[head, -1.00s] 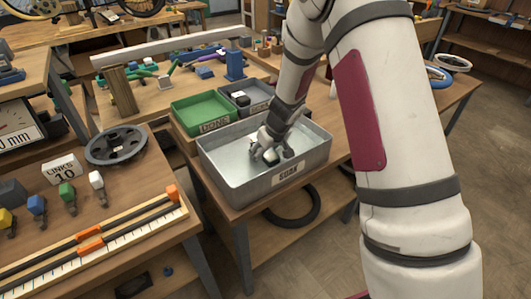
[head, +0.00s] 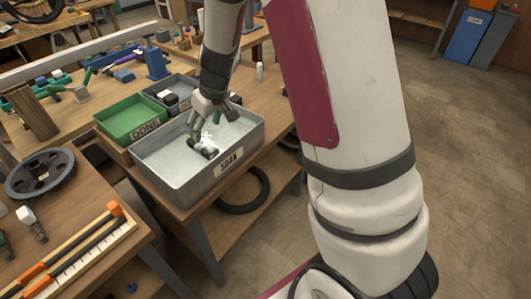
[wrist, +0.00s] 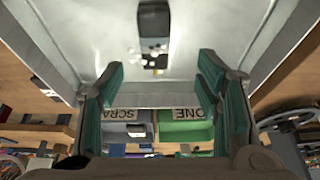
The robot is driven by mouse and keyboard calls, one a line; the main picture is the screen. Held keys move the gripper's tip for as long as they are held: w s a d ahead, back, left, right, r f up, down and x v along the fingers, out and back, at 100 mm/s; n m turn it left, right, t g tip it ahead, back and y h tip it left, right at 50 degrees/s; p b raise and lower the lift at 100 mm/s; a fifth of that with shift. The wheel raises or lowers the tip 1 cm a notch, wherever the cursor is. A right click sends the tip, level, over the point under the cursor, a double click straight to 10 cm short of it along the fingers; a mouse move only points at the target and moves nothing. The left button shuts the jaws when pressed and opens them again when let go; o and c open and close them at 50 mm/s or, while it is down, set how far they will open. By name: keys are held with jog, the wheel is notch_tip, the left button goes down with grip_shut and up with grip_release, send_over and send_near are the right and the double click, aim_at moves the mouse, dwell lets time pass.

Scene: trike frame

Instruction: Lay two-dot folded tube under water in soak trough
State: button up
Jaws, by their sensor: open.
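The soak trough (head: 175,187) is a grey metal tray with a SOAK label and pale, glossy water inside. A dark folded tube (head: 208,152) with a pale band lies in it, below my gripper. How deep the tube sits in the water is unclear. My gripper (head: 214,118) is over the trough, its fingers apart. In the wrist view its teal pads (wrist: 160,88) are spread with nothing between them, and the tube lies beyond them.
A green DONE bin (head: 128,118) and a grey SCRAP bin (head: 172,88) stand behind the trough. A dark pulley wheel (head: 40,173) and a ruler board with orange clamps (head: 75,252) are on the left bench. A black tyre (head: 245,190) lies on the shelf below. Floor at right is clear.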

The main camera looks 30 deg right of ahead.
jog(key=s+a+r+m+g+y, duration=0.1)
jog(key=s+a+r, duration=0.3)
jog(key=s+r, duration=1.25)
jog(key=s+d+m+h, duration=0.2)
jog(key=s+d, duration=0.1)
jog(key=s, duration=1.7)
jog(key=shift+g+h, duration=0.3)
jog(key=shift+g, duration=0.1)
jog(key=shift+w+d, duration=0.1)
notch_tip(320, 180, up, 8)
jog(key=t+p, duration=0.1)
jog(key=p, duration=0.6)
jog(key=shift+r+t, duration=0.2)
jog(key=shift+t, duration=0.1)
